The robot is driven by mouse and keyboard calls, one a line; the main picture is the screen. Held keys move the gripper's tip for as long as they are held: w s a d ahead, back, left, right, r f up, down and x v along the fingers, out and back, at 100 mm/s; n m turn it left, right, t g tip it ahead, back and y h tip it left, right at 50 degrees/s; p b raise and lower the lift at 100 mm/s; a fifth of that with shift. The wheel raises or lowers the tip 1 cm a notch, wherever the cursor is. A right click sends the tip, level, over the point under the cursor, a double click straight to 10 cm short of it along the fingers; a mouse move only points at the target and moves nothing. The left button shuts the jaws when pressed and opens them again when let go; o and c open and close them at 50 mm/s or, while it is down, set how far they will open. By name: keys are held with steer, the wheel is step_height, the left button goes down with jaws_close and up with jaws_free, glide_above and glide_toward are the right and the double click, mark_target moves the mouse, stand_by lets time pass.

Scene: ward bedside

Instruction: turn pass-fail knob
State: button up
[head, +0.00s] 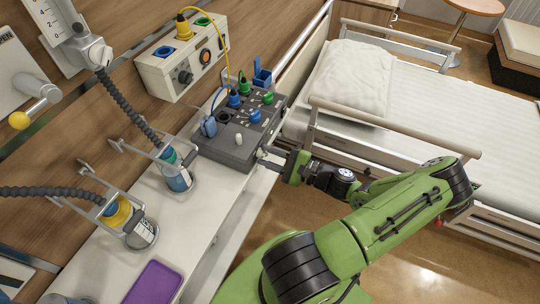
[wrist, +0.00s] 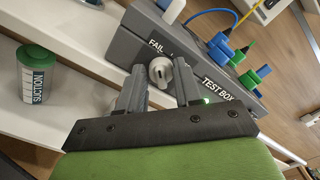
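The pass-fail knob (wrist: 160,71) is a round grey knob with a raised bar, on the side face of the dark grey test box (wrist: 207,66). The word FAIL is printed to its upper left, and TEST BOX to its right. The lettering between them is partly hidden. In the head view the test box (head: 226,153) stands on the white shelf. My gripper (wrist: 158,82) is open, with one finger on each side of the knob and the knob between or just beyond the tips. I cannot tell whether they touch it. The gripper (head: 264,157) also shows in the head view beside the box.
Blue and green plugs (head: 255,116) and cables stand on the box top. A suction canister (head: 177,178) is to its left, with a purple tray (head: 155,282) nearer. The bed rail (head: 390,128) runs close to my arm. A white wall unit (head: 180,66) is behind.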

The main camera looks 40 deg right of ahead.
steer(key=o, duration=0.3)
steer(key=p+v, duration=0.1)
steer(key=v, duration=1.4)
steer(key=shift+s, duration=0.4)
